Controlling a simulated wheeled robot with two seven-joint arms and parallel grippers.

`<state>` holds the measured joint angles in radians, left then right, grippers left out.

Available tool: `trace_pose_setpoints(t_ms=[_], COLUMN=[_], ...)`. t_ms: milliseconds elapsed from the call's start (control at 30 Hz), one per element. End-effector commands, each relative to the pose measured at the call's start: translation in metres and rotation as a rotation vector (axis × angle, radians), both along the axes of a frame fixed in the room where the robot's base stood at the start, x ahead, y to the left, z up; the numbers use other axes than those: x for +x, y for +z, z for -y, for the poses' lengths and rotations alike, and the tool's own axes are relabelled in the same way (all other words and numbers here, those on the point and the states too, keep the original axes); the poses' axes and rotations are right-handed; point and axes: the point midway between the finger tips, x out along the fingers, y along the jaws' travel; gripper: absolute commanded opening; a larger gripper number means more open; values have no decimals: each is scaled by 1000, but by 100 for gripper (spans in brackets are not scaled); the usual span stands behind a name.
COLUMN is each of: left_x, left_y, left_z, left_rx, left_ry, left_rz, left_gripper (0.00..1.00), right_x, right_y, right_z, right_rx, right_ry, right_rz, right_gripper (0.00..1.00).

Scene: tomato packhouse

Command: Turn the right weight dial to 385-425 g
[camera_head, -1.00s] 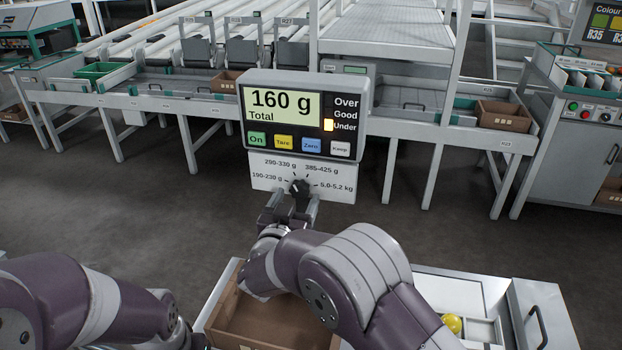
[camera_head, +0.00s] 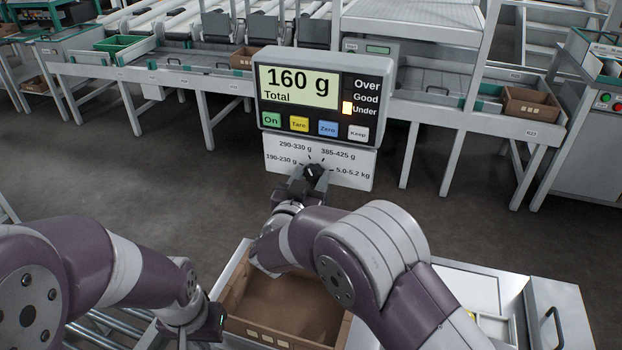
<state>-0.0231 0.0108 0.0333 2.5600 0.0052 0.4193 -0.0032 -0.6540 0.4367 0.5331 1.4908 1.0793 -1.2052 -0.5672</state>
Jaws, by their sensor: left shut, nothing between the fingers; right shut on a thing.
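The scale display (camera_head: 299,87) reads 160 g Total, with the light beside "Under" lit. Below it is a white dial plate (camera_head: 352,180) marked 190-230 g, 290-330 g, 385-425 g and 5.0-5.2 kg. The black weight dial (camera_head: 316,170) sits on this plate. My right gripper (camera_head: 309,178) is shut on the dial from the front and partly hides it. I cannot tell for sure which mark the dial points at. My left gripper (camera_head: 219,322) is shut and empty, low at the left edge of the brown box.
A brown box (camera_head: 235,290) stands below my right arm, with a white worktop (camera_head: 475,285) to its right. Coloured buttons, including the blue Zero button (camera_head: 328,128), lie just above the dial plate. A conveyor line with crates (camera_head: 530,103) stands behind, across open floor.

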Motion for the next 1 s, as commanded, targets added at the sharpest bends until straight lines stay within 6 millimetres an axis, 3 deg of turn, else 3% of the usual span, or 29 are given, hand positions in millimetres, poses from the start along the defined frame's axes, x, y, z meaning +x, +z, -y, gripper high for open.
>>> trace_pose_setpoints(t_ms=[267,1000], left_x=[0,0], left_y=[-11,-65], left_z=[0,0], left_rx=[0,0], left_ry=[0,0], left_rz=[0,0], left_gripper=[0,0], right_x=[0,0], right_y=[-2,-3], right_z=[1,2], right_rx=[106,676], right_ry=[-2,-1], right_rz=[36,222], right_gripper=[16,16])
